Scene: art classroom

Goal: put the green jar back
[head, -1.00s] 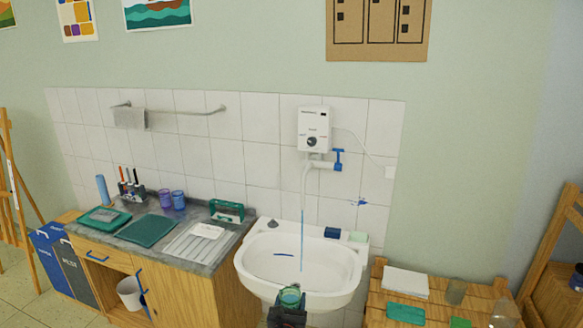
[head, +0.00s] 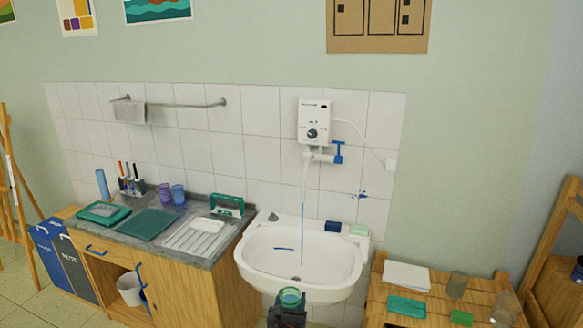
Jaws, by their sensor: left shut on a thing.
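The green jar (head: 290,297) is a small see-through green vessel with an open top. It is low in the middle of the head view, in front of the sink's front rim. My left gripper (head: 288,312) is shut on the jar and holds it upright. The lower part of the jar is hidden by the gripper. My right gripper is not in view.
The white sink (head: 252,272) has a blue stream running into it. Right is a wooden table (head: 375,290) with paper (head: 407,275), a green cloth and jars.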

